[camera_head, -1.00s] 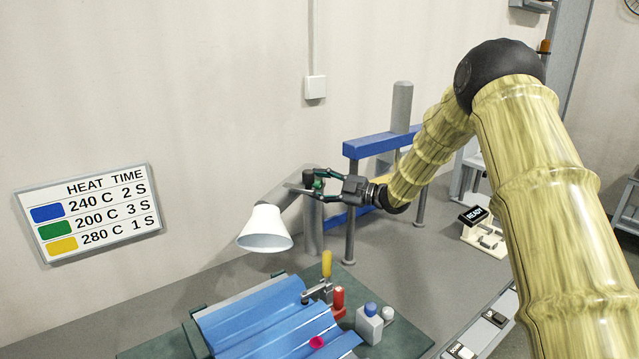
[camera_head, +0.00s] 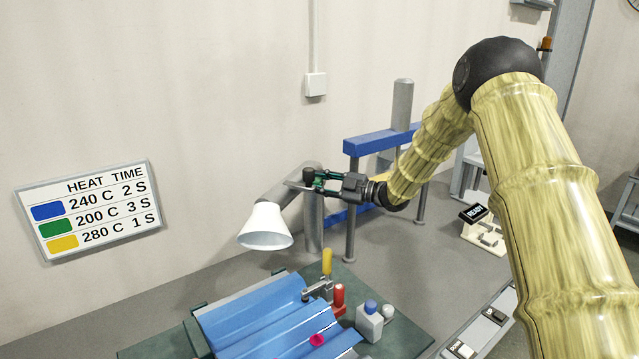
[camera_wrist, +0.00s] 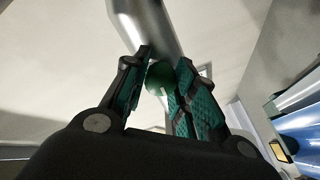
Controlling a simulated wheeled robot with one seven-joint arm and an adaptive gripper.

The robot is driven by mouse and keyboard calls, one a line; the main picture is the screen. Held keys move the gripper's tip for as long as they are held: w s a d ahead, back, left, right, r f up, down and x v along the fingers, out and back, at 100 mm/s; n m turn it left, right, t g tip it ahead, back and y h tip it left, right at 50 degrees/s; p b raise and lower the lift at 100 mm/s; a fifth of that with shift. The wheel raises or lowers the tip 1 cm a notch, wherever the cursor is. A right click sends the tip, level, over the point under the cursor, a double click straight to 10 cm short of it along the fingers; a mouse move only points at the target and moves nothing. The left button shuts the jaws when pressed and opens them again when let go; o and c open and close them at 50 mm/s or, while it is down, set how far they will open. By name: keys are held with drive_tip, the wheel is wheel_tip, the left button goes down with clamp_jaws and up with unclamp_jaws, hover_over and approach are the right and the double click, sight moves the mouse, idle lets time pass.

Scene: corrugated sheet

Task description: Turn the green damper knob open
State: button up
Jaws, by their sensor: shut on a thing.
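The green damper knob (camera_wrist: 158,76) shows in the wrist view as a rounded green part between my two finger pads, in front of the grey duct pipe (camera_wrist: 143,22). My gripper (camera_wrist: 165,82) is shut on the knob, one finger on each side. In the head view my gripper (camera_head: 322,178) reaches from the right to the grey pipe (camera_head: 284,194) above the white funnel hood (camera_head: 265,226). There the fingers hide most of the knob, and I cannot tell its exact angle.
Below the hood, a blue corrugated sheet (camera_head: 268,312) lies on a green bench with a yellow-handled clamp (camera_head: 327,262) and a red handle (camera_head: 339,295). A blue frame bar (camera_head: 383,141) on grey posts stands behind my gripper. A heat chart (camera_head: 90,212) hangs on the left wall.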

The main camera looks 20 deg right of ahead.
drive_tip(key=m+p, duration=0.1)
drive_tip(key=m, duration=0.2)
drive_tip(key=shift+d+r+m, duration=0.1)
drive_tip(key=shift+r+m, duration=0.05)
drive_tip(key=shift+m, duration=0.25)
drive_tip(key=m+p, duration=0.2)
drive_tip(key=m, duration=0.2)
drive_tip(key=shift+m, duration=0.3)
drive_tip(key=m+p, duration=0.2)
drive_tip(key=m, duration=0.2)
drive_tip(key=shift+w, duration=0.1)
drive_tip(key=shift+d+m+p, duration=0.1)
drive_tip(key=shift+m+p, duration=0.55)
drive_tip(key=shift+m, duration=1.05)
drive_tip(key=o, duration=1)
drive_tip(key=shift+o, duration=0.2)
